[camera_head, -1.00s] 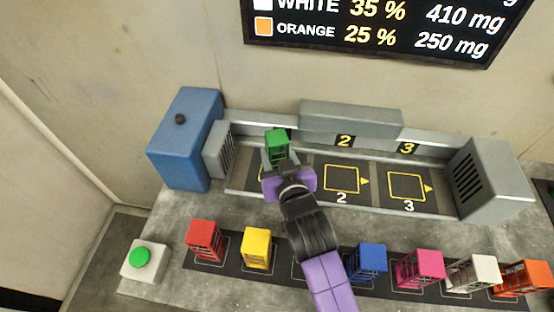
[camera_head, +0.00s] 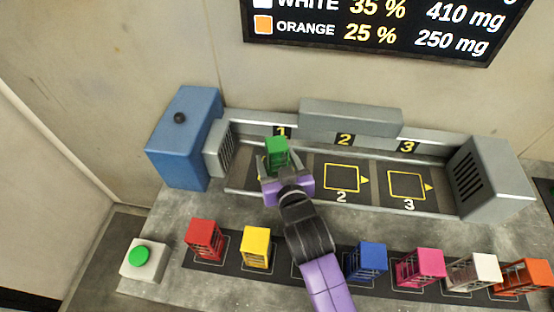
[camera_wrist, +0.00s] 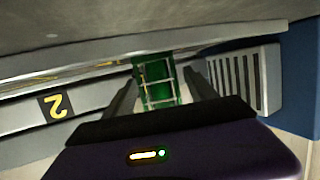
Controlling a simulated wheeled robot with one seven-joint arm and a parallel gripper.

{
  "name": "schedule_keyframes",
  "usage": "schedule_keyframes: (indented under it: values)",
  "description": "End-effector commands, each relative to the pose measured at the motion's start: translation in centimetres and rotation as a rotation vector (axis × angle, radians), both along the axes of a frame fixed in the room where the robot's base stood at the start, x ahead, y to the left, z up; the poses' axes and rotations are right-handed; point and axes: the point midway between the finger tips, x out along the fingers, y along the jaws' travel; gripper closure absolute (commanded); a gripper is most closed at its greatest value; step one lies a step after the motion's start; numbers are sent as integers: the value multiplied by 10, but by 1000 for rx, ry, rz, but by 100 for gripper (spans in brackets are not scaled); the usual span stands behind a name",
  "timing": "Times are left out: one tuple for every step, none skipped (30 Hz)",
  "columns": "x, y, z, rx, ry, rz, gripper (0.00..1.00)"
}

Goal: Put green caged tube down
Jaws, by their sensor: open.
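The green caged tube (camera_head: 277,152) stands upright on the conveyor-like track at the station marked 1, in front of the 1 label (camera_head: 282,132). My gripper (camera_head: 274,172) is right in front of it, with its purple body below the tube in the head view. In the wrist view the green caged tube (camera_wrist: 157,82) sits between the two dark fingers (camera_wrist: 160,95), with a visible gap on each side. The gripper is open. The outlined square of station 1 is mostly hidden by the gripper and tube.
Stations 2 (camera_head: 341,179) and 3 (camera_head: 406,186) are empty. A blue box (camera_head: 182,140) with a grey vent stands left, a grey vented box (camera_head: 488,180) right. Red (camera_head: 204,240), yellow (camera_head: 257,248), blue, magenta, white and orange caged tubes line the front. A green button (camera_head: 139,256) is at left.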

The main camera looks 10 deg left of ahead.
Motion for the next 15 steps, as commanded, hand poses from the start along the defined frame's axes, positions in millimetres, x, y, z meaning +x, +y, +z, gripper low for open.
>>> schedule_keyframes:
  values:
    - [0,0,1,0,0,0,35]
    - [0,0,2,0,0,0,35]
    - [0,0,4,0,0,0,35]
    - [0,0,6,0,0,0,35]
    - [-3,-1,4,0,1,0,35]
    - [-8,-3,5,0,0,0,35]
    - [-11,-4,6,0,-1,0,35]
    - [-15,-6,7,1,0,0,35]
    - [-22,-8,9,1,0,0,35]
    - [-27,-10,11,1,0,0,35]
    - [-33,-12,12,1,1,0,35]
    - [-40,-15,15,1,0,0,35]
    - [-46,-17,17,2,1,-1,35]
    - [-52,-19,19,1,0,0,35]
    - [-59,-22,21,1,1,0,35]
